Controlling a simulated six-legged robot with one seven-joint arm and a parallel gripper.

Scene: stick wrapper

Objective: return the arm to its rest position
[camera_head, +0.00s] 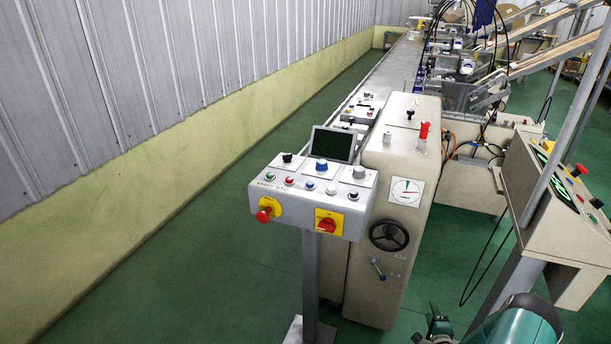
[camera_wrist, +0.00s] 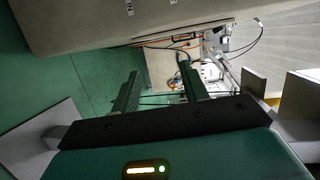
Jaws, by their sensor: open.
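My arm (camera_head: 518,324) shows as a teal link at the bottom edge of the head view, right of centre. My gripper (camera_head: 437,326) shows beside it, small and partly cut off by the lower edge. In the wrist view my gripper (camera_wrist: 158,72) has two dark fingers standing apart with nothing between them. Most of the arm is outside the head view.
A control pedestal (camera_head: 313,190) with buttons and a screen stands beside a beige cabinet (camera_head: 400,165) with a black handwheel (camera_head: 389,236). A second control panel (camera_head: 565,195) and a grey post (camera_head: 560,130) are close on the right. Green floor (camera_head: 200,270) is clear at left.

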